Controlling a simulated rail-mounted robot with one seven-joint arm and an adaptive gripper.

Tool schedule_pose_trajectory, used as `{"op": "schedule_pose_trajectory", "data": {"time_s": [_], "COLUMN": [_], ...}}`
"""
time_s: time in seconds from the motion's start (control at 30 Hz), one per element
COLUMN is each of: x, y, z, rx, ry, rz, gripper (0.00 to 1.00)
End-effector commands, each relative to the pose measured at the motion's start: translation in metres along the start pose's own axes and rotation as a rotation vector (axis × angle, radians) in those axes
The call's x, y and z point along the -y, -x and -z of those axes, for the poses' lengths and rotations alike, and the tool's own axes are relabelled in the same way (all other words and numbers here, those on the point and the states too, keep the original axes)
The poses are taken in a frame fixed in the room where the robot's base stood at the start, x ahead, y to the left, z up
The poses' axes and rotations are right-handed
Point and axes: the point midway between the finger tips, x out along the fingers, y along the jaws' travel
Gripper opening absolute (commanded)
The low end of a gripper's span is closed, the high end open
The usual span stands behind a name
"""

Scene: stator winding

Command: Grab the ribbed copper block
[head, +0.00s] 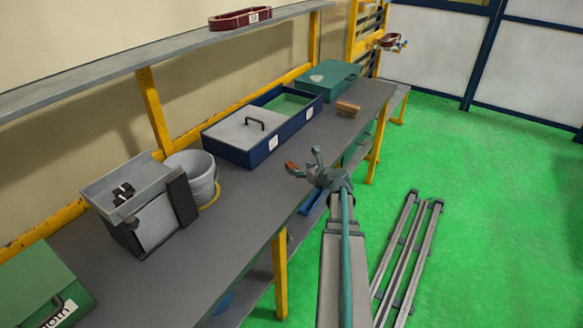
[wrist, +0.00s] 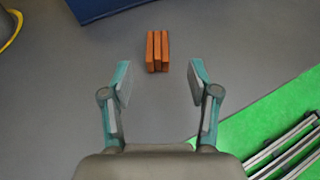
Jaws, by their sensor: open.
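The ribbed copper block (wrist: 157,51) lies on the grey bench top in the wrist view, its upright ribs split by dark grooves. It is beyond my fingertips, roughly centred between them and touching neither. My gripper (wrist: 160,82) is open and empty, with its two teal-grey fingers spread apart. In the head view my gripper (head: 305,163) is over the front edge of the bench. A small copper piece (head: 291,166) shows just left of it, partly hidden by the gripper, and looks like the same block.
Another copper-brown block (head: 347,108) lies farther along the bench (head: 235,205). A blue box (head: 241,156) with a grey lid stands behind my gripper, with a green case (head: 327,77) beyond. A bucket (head: 193,175) and a grey container (head: 140,220) stand left. Metal rails (head: 405,255) lie right.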

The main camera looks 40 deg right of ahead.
Motion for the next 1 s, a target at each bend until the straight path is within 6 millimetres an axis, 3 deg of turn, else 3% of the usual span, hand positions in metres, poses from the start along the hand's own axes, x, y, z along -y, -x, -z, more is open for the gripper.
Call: {"op": "schedule_pose_trajectory", "data": {"time_s": [0.1, 0.37, 0.67, 0.93, 1.0], "x": [0.002, 0.0, -0.002, -0.003, -0.003], "y": [-0.018, -0.033, -0.072, -0.075, -0.075], "z": [-0.002, -0.002, -0.003, -0.002, -0.002], "rx": [0.0, -0.002, -0.002, 0.0, 0.0], "ry": [0.001, 0.004, 0.004, 0.004, 0.004], "rz": [0.0, 0.0, 0.0, 0.002, 0.001], "gripper": [0.6, 0.6, 0.6, 0.6, 0.5]}}
